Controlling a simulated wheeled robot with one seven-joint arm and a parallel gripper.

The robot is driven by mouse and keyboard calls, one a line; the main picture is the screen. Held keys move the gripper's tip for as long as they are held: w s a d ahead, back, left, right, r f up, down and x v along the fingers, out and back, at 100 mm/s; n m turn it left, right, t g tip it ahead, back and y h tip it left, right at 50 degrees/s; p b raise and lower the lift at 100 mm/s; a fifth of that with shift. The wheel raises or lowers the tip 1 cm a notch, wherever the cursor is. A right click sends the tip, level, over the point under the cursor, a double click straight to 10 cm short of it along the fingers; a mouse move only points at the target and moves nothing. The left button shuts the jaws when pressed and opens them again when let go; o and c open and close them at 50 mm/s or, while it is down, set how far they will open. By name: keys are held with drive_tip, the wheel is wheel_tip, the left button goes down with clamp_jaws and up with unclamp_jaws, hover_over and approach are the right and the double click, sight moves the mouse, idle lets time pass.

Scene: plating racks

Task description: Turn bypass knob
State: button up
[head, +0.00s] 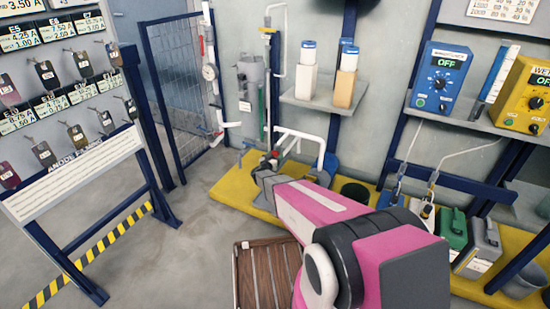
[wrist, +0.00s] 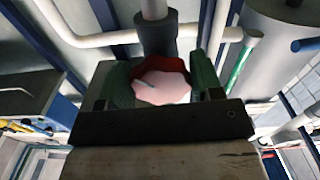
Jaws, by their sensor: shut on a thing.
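A red knob (wrist: 162,86) with a faceted, pale pink face and a small mark on it shows in the wrist view. It sits at the end of a dark grey fitting on a pipe. My gripper (wrist: 158,78) has one green-padded finger on each side of the knob and is shut on it. In the head view my gripper (head: 266,168) is at the low pipework by the wall, at the end of my pink arm. There the gripper and pipes largely hide the knob. I cannot read a label on it.
White pipes (head: 306,135) run close around my gripper. A yellow platform edge (head: 236,192) lies below. A slatted wooden crate (head: 262,275) stands on the floor. A tag rack (head: 75,170) is at left; a shelf with bottles (head: 325,102) is above right.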

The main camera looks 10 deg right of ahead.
drive_tip(key=m, duration=0.6)
drive_tip(key=shift+a, duration=0.15)
idle(0.4)
drive_tip(key=o, duration=0.9)
drive_tip(key=v, duration=1)
drive_tip(key=shift+s+a, duration=0.25)
drive_tip(key=shift+s, duration=0.05)
